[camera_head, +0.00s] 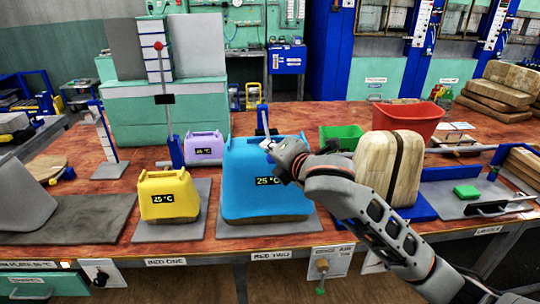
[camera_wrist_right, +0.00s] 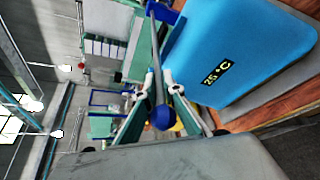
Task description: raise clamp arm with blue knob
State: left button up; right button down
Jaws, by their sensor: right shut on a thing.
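A clamp arm with a blue knob (camera_wrist_right: 163,118) shows in the right wrist view as a thin grey rod (camera_wrist_right: 157,55) ending in the round knob. In the head view part of this rod (camera_head: 266,124) rises above the big blue block (camera_head: 240,185) marked 25 °C; the knob cannot be made out there. My right gripper (camera_head: 270,147) is in front of the blue block's upper part. In the wrist view its fingers (camera_wrist_right: 160,88) are on both sides of the rod, close to the knob, and shut on it. My left gripper is not in view.
Left of the blue block stand a yellow block (camera_head: 170,197) and a lilac block (camera_head: 203,148). A clamp arm with a red knob (camera_head: 158,46) stands upright behind them. A wooden block (camera_head: 388,170), red bin (camera_head: 408,118) and green bin (camera_head: 341,134) are to the right.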

jog(key=w+r+g, duration=0.2)
jog(key=r+g, duration=0.1)
jog(key=r, duration=0.4)
jog(key=w+r+m+g, duration=0.1)
jog(key=w+r+g, duration=0.2)
jog(key=r, duration=0.5)
jog(key=shift+h, duration=0.4)
jog(key=shift+w, duration=0.15)
